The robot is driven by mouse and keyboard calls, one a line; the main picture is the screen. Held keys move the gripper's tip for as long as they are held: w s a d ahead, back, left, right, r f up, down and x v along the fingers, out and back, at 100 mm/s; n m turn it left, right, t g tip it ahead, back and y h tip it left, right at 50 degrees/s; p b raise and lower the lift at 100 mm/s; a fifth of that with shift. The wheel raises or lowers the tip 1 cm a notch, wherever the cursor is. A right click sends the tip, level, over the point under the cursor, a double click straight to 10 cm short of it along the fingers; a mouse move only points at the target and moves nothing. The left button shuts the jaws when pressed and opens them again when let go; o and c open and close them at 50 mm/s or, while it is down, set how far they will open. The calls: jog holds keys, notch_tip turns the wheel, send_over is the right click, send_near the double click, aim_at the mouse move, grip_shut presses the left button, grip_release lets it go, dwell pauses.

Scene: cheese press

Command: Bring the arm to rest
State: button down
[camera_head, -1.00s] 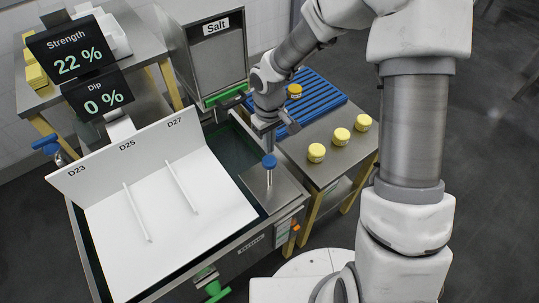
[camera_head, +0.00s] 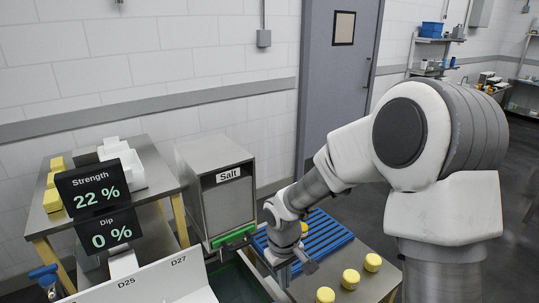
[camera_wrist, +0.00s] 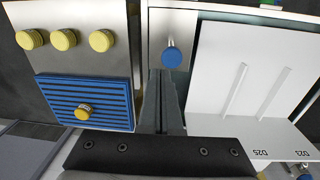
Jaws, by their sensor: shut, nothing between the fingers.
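My arm reaches in from the right, bent at the elbow, in the head view. My gripper (camera_wrist: 160,80) is shut and empty; its dark fingers meet in the wrist view. It points down over the work area, between the blue slatted rack (camera_wrist: 82,98) and the white sloped board (camera_wrist: 230,90). The fingertips appear near a blue knob (camera_wrist: 172,57) on a metal plate, and I cannot tell the exact gap.
Several yellow-topped cheeses (camera_head: 350,279) stand on the steel table; one (camera_head: 304,228) sits on the rack. The salt bin (camera_head: 215,195) stands behind. Display screens (camera_head: 92,188) read Strength 22 % and Dip 0 %. A grey door (camera_head: 340,90) is in the back wall.

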jog(key=s+d+r+m+t, duration=0.2)
jog(key=s+d+r, duration=0.3)
jog(key=s+r, duration=0.4)
jog(key=s+d+r+m+t, duration=0.3)
jog(key=s+r, duration=0.6)
jog(key=r, duration=0.4)
jog(key=shift+s+d+r+m+y, duration=0.25)
jog(key=shift+d+m, duration=0.35)
jog(key=shift+d, duration=0.5)
dwell(0.7)
